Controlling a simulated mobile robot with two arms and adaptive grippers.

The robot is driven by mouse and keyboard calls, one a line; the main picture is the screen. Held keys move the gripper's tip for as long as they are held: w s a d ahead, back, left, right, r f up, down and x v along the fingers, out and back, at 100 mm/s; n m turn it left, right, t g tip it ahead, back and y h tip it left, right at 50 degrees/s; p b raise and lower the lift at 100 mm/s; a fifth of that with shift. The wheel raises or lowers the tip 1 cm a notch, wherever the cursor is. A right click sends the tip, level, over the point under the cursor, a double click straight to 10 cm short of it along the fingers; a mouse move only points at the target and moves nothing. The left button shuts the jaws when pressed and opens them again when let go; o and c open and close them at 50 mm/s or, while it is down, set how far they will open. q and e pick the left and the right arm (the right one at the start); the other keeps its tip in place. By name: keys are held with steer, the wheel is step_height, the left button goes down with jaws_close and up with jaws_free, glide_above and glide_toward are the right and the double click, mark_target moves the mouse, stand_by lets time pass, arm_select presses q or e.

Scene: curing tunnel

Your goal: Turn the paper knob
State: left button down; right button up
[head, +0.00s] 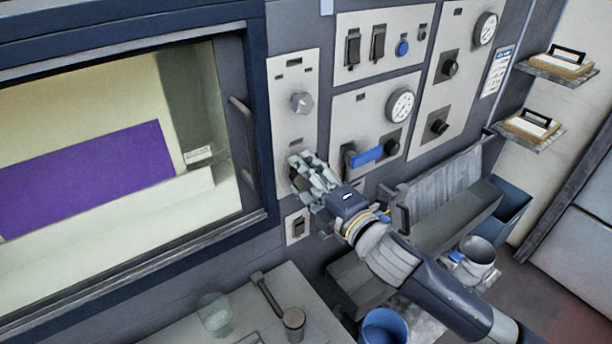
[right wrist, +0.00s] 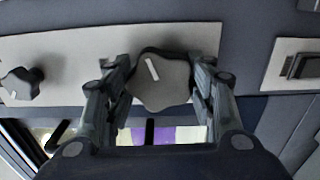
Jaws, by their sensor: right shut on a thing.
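A narrow light panel (head: 292,72) to the right of the window carries two knobs. The upper one is a grey lobed knob (head: 302,103); it also shows in the right wrist view (right wrist: 21,84). My right gripper (head: 306,178) is at the lower knob, which it mostly hides in the head view. In the right wrist view this grey lobed knob (right wrist: 160,88) sits between the two fingers, which are shut on its sides. Its white pointer mark is slightly tilted. I cannot read which knob is labelled paper. My left gripper is not in view.
A switch (head: 298,226) sits just below the gripper. A blue-handled lever (head: 366,156) and a gauge (head: 400,105) are close on the right. The window's door handle (head: 243,143) is on the left. A bench (head: 255,315) with a jar stands below.

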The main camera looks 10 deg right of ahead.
steer(key=o, duration=1.1)
steer(key=shift+c, duration=0.2)
steer(key=v, duration=1.2)
steer(key=shift+d+f, duration=0.1)
